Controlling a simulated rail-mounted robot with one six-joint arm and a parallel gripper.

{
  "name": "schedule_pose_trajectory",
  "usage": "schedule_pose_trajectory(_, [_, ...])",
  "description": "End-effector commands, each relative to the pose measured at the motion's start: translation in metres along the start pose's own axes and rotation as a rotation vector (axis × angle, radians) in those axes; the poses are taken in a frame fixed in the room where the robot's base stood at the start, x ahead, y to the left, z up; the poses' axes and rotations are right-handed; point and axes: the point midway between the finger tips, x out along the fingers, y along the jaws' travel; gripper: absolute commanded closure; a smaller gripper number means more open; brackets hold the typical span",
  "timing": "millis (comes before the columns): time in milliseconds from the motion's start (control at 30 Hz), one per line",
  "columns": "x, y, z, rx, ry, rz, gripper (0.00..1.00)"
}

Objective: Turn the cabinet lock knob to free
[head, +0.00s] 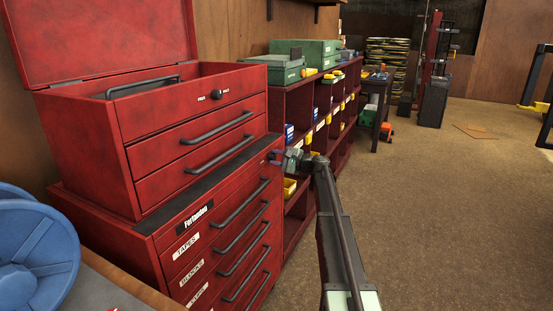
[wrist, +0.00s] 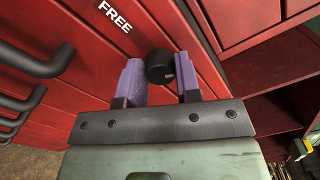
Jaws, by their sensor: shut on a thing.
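The red cabinet (head: 160,244) with several labelled drawers stands at the left in the head view. Its lock knob, a short black cylinder (wrist: 159,68), shows in the wrist view on the red front, with the white word FREE (wrist: 120,15) to its upper left. My gripper (head: 284,158) is at the cabinet's upper right front corner in the head view. In the wrist view its two purple fingers stand either side of the knob, shut on it. The knob's turn position cannot be made out, and no second label shows in the wrist view.
A red tool chest (head: 185,130) with a raised lid and its own dark knob (head: 216,94) sits on the cabinet. Black drawer handles (wrist: 36,62) project left of my gripper. Red shelving (head: 299,105) stands behind. The brown floor (head: 450,220) at right is mostly clear.

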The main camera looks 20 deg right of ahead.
Motion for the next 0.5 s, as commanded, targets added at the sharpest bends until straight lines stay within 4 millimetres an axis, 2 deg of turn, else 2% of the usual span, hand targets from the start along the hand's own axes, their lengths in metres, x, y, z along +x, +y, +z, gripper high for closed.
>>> schedule_pose_trajectory(500, [-0.0004, 0.0016, -0.0002, -0.400, 0.000, 0.001, 0.92])
